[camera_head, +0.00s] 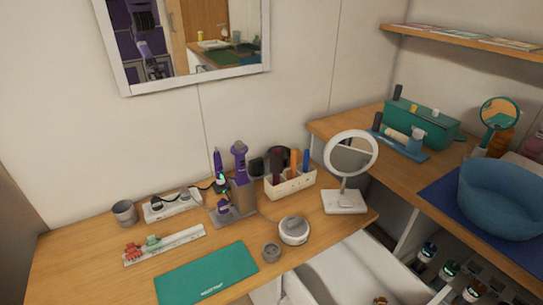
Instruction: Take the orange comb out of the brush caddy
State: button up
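The orange comb (294,160) stands upright in the cream brush caddy (291,187) at the back of the wooden counter, near the wall. A blue-handled item (306,159) stands just right of the comb in the same caddy, and dark brushes (277,161) stand to its left. The comb's lower part is hidden inside the caddy. My gripper does not show directly in this view.
A purple tool stand (236,205) is left of the caddy and a ring-light mirror (347,175) is right of it. A green mat (207,277) lies at the front.

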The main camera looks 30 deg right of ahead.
aim_at(291, 174)
jog(key=i+j+z, duration=0.15)
jog(key=i+z, duration=0.3)
jog(key=i, duration=0.65)
